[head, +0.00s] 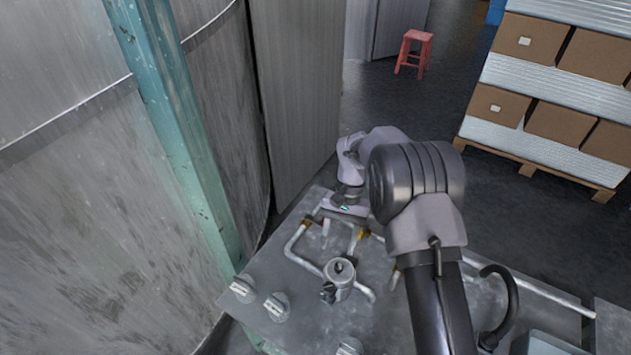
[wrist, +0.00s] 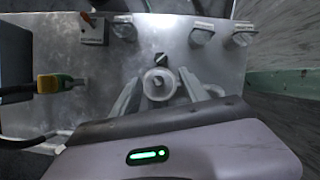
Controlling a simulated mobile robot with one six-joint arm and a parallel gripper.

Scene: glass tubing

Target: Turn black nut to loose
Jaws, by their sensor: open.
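My gripper (wrist: 160,82) is open in the wrist view, with one grey finger on each side of a round metal fitting as seen from above. I cannot tell its height over the fitting, and it holds nothing I can see. In the head view my gripper (head: 341,226) is at the far end of the metal bench, beyond the fitting. The fitting is an upright grey cylinder (head: 339,272) with a round top. A small dark part, possibly the black nut, shows at its near side in the head view (head: 328,292) and just above it in the wrist view (wrist: 162,60).
Grey pipes (head: 296,246) with brass joints run across the bench (head: 300,330). Several light knobs (head: 277,306) stand along its left edge. A yellow-handled valve (wrist: 52,83) lies left in the wrist view. Large tanks and a green post (head: 180,130) stand close on the left.

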